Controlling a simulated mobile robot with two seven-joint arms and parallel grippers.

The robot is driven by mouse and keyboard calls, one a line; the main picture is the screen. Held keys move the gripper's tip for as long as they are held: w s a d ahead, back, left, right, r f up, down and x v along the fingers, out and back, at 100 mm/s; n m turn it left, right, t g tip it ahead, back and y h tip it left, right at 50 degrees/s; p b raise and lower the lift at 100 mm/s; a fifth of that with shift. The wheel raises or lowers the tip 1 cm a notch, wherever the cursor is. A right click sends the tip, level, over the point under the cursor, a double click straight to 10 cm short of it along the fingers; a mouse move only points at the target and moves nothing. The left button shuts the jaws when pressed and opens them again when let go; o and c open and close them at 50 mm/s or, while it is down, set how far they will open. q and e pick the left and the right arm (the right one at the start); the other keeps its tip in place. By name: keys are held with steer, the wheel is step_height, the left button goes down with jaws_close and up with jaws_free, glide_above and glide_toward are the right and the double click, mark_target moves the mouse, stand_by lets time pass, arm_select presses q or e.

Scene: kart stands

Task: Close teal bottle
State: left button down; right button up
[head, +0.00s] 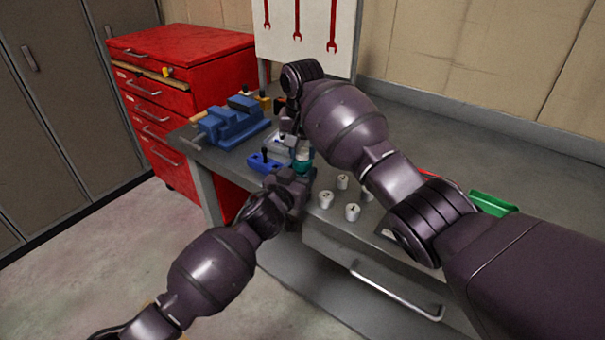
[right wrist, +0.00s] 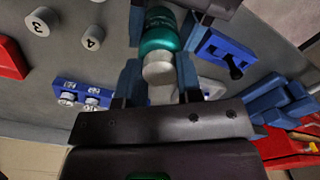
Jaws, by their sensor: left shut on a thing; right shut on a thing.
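The teal bottle (head: 302,168) is above the workbench in the head view, mostly hidden by my arms. The right wrist view shows its teal body (right wrist: 160,30) and a pale grey cap-like piece (right wrist: 158,69) at its end. My left gripper (head: 297,178) is shut on the bottle's body from the near side. My right gripper (right wrist: 158,76) is shut, with its blue fingers on both sides of the pale piece. The pale piece appears in line with the bottle and against it; I cannot tell whether it is fully seated.
Several white numbered cylinders (head: 352,212) stand on the bench (head: 400,120) right of the bottle. A blue block (head: 265,163) and a blue vise (head: 228,124) are to the left. A green tray (head: 492,204) lies at the right. A red tool cabinet (head: 185,70) stands behind left.

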steer(key=m, duration=0.5)
steer(key=shift+a, duration=0.1)
steer(key=m, duration=0.6)
steer(key=shift+m, duration=0.3)
steer(key=m, duration=0.3)
steer(key=shift+m, duration=0.3)
steer(key=o, duration=1.1)
